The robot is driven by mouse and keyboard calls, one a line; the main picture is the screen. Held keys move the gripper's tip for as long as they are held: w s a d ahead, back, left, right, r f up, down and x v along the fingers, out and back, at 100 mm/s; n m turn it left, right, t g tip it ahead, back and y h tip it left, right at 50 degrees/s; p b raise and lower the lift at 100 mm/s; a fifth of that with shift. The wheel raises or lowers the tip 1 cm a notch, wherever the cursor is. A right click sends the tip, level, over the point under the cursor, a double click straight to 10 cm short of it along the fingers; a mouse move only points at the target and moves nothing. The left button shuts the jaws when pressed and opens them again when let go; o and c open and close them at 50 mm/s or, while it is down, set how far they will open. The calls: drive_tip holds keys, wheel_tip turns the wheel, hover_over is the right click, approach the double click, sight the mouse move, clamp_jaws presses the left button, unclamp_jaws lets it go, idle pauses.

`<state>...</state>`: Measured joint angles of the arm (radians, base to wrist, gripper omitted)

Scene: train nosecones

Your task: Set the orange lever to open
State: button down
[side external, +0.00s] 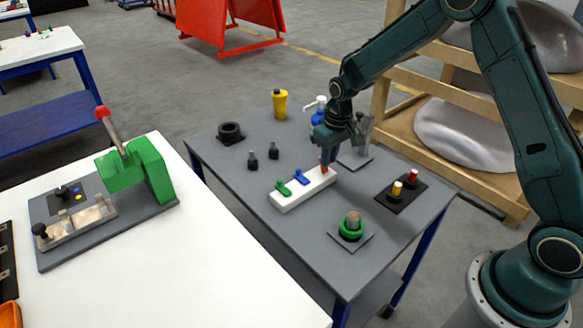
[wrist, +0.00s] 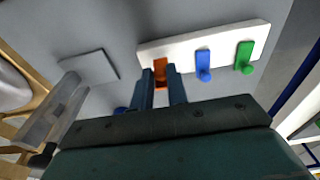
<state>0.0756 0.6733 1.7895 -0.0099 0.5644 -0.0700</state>
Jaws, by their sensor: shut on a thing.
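A white block (side external: 288,200) with several coloured levers lies on the grey table. The orange lever (wrist: 161,68) is at one end of the block. In the side view it is mostly hidden by my gripper (side external: 328,160), with a bit of orange showing at the fingertips. In the wrist view my gripper (wrist: 161,82) has its two fingers on either side of the orange lever, shut on it. The blue lever (wrist: 203,65) and the green lever (wrist: 244,58) stand beside it on the same block, apart from my fingers.
A green ring part (side external: 351,227) stands on a plate at the front. Yellow and red knobs (side external: 404,187) sit on a dark plate at right. Two small black knobs (side external: 263,158), a black ring (side external: 231,132) and a yellow bottle-like part (side external: 280,104) stand behind. Clear table lies between.

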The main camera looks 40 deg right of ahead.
idle(0.4)
drive_tip(key=c, duration=1.4)
unclamp_jaws()
drive_tip(key=shift+r, duration=0.1)
drive_tip(key=r, duration=0.4)
drive_tip(key=s+r, duration=0.1)
drive_tip(key=r, duration=0.4)
drive_tip(key=s+r, duration=0.1)
drive_tip(key=r, duration=0.3)
drive_tip(key=shift+r, duration=0.25)
